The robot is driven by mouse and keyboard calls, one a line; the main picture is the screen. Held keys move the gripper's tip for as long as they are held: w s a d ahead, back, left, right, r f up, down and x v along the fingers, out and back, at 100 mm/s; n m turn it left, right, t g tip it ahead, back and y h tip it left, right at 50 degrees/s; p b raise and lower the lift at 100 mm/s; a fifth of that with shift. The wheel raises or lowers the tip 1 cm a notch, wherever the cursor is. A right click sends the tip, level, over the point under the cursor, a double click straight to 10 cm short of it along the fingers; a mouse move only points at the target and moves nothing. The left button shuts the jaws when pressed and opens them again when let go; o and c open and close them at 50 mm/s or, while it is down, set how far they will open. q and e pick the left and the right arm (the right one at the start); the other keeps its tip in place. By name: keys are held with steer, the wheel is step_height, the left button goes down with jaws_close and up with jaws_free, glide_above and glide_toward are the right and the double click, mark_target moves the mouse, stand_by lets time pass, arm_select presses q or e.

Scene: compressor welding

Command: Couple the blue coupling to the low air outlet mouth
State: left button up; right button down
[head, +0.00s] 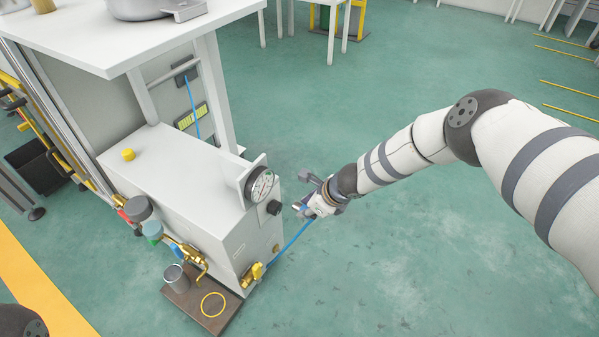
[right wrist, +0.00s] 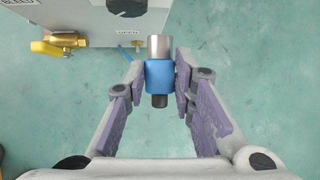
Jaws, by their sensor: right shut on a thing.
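The blue coupling (right wrist: 159,76) has a silver collar at its far end and a dark stub at its near end. My right gripper (right wrist: 167,80) is shut on it, with one finger on each side. In the head view my right gripper (head: 318,205) is to the right of the grey machine's front corner, clear of it; the coupling is hard to make out there. A brass outlet with a yellow handle (head: 252,275) sits low on the machine's front face. It also shows in the right wrist view (right wrist: 62,43), left of the coupling and apart from it. My left gripper is out of view.
The grey machine (head: 195,190) carries a pressure gauge (head: 262,186). More valves (head: 185,250) are on its left. A blue hose (head: 292,241) runs near the outlet and my gripper. A metal cup (head: 175,275) and yellow ring (head: 213,304) are in front. Floor to the right is clear.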

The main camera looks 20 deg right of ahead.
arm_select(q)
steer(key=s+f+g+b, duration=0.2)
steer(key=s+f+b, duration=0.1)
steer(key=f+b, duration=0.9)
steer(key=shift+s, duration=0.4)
arm_select(e)
steer(key=s+f+g, duration=0.1)
steer(key=s+f, duration=0.1)
steer(key=f, duration=1)
steer(key=s+f+g, duration=0.1)
steer(key=s+f, duration=0.1)
steer(key=f, duration=1)
steer(key=shift+s, duration=0.35)
arm_select(q)
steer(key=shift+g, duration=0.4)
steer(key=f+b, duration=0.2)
steer(key=b, duration=0.1)
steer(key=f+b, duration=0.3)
steer(key=b, duration=0.2)
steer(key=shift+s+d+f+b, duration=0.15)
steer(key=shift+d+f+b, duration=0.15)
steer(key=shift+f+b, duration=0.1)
arm_select(e)
steer(key=w+a, duration=0.3)
steer(key=w, duration=0.1)
steer(key=shift+w+a, duration=0.35)
steer(key=shift+w, duration=0.05)
steer(key=shift+r, duration=0.1)
steer(key=shift+w+a, duration=0.85)
steer(key=shift+w, duration=0.25)
